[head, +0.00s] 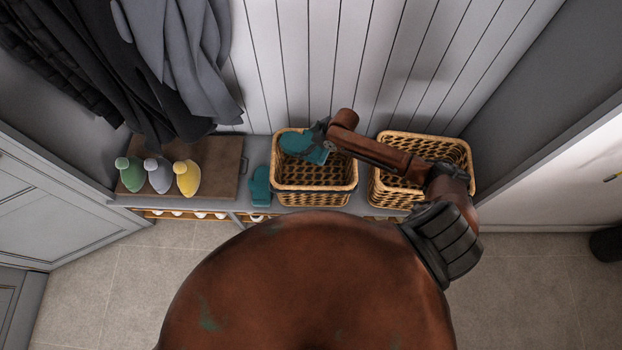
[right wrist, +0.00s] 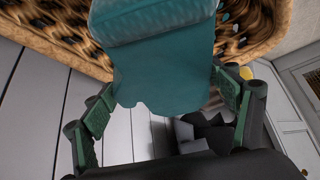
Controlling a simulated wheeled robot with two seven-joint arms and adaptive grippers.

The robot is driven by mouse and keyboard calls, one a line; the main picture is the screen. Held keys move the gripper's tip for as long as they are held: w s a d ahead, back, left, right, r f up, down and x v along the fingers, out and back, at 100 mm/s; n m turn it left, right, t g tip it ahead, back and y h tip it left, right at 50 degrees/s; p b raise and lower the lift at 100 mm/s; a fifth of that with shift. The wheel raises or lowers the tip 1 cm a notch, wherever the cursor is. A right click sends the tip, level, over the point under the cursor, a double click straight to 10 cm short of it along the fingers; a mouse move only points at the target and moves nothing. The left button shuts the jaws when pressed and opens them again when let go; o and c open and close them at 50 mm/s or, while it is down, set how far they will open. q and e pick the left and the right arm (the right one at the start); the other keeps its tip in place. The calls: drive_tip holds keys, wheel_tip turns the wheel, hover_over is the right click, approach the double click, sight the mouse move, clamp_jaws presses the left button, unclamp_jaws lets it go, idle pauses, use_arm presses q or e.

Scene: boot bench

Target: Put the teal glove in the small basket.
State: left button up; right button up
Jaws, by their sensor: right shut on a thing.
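A teal glove (head: 302,148) hangs from my right gripper (head: 321,133) over the back left part of the left wicker basket (head: 316,199), which looks the smaller of the two. In the right wrist view the teal glove (right wrist: 155,60) fills the top middle between the fingers of my right gripper (right wrist: 165,100), with wicker behind it. I cannot tell whether the glove touches the basket rim. A second teal glove (head: 260,187) lies on the bench left of that basket. My left gripper is not in view.
A second wicker basket (head: 453,149) stands to the right, partly behind my right arm. A brown board (head: 220,168) with green, grey and yellow bottle-like things (head: 187,178) is at the left. Dark and grey coats (head: 185,60) hang above it.

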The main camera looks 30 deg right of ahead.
drive_tip(key=b, duration=1.1)
hover_over(314, 170)
drive_tip(key=a, duration=0.4)
wheel_tip(314, 170, down, 15)
drive_tip(key=f+b, duration=0.1)
drive_tip(key=f, duration=0.2)
drive_tip(key=f+b, duration=0.1)
drive_tip(key=f, duration=0.3)
drive_tip(key=shift+s+d, duration=0.1)
drive_tip(key=shift+s, duration=0.1)
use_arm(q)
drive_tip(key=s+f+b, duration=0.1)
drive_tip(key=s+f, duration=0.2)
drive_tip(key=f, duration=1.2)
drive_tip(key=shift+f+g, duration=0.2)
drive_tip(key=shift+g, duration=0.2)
use_arm(e)
drive_tip(key=shift+f, duration=1.75)
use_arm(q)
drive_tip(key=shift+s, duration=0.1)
use_arm(e)
drive_tip(key=shift+f, duration=0.1)
drive_tip(key=o, duration=1.1)
